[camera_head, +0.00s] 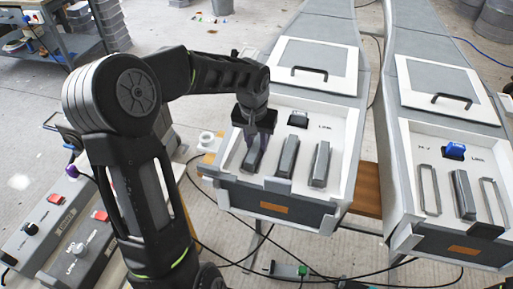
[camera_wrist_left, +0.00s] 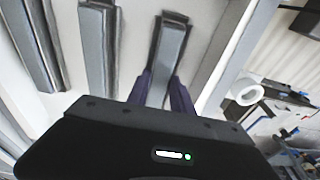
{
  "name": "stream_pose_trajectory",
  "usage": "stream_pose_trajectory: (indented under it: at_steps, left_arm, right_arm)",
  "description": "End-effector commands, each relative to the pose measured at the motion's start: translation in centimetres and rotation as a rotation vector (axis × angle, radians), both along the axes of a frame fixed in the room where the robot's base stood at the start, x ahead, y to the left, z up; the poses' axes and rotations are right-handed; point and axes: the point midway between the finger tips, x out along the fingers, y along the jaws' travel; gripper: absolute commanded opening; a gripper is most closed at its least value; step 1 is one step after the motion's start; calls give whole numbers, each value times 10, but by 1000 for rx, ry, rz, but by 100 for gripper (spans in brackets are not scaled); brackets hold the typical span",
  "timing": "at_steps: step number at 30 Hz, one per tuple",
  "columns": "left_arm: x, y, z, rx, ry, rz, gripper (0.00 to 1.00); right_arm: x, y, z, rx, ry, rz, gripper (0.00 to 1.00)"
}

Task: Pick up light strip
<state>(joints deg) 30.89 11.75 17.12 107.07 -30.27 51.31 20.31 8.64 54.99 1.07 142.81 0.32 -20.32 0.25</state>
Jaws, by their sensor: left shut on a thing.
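My right gripper is not in view.
The box's lid panel (camera_head: 315,62) with a black handle stands behind. A second mould box (camera_head: 396,180) to the right holds a grey strip, frames and a blue switch (camera_head: 455,150). Control boxes with red switches (camera_head: 56,198) stand at left. Cables cross the floor.

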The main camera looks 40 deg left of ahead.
Motion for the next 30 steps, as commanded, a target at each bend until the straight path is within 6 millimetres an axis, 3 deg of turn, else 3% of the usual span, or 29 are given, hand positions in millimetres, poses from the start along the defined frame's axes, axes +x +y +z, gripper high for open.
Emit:
stream_pose_trajectory:
  at_steps: [6, 20, 26, 30]
  left_arm:
    - [0, 0, 0, 0, 0, 0, 0]
    - [0, 0, 1, 0, -1, 0, 0]
    - [1, 0, 18, 2, -5, -1, 0]
    - [2, 0, 43, 2, -7, 0, 0]
  right_arm:
    - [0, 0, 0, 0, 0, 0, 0]
    - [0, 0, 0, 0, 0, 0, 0]
    - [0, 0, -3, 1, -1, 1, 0]
    - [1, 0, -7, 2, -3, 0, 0]
